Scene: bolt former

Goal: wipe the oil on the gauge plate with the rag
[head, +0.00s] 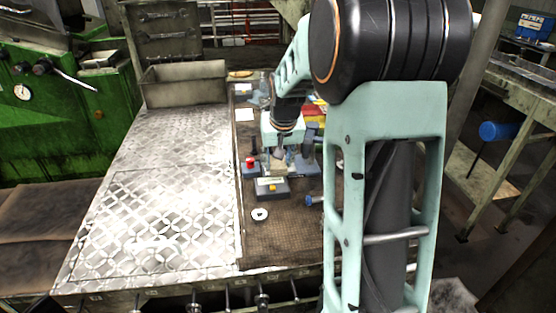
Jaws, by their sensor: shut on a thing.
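My gripper (279,156) points down over the mat on the right half of the bench, below my pale green wrist. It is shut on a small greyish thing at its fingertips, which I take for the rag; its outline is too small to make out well. Just in front of it is a dark block with a pale top and a yellow patch (272,187), which may be the gauge plate. I cannot tell whether the gripper or rag touches it. No oil can be made out from here.
A red button box (250,164) stands left of the gripper and grey-blue fixtures (307,158) stand right. A small white round piece (260,214) lies nearer me. The patterned metal plate (160,215) on the left is bare. A metal bin (186,83) stands behind it.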

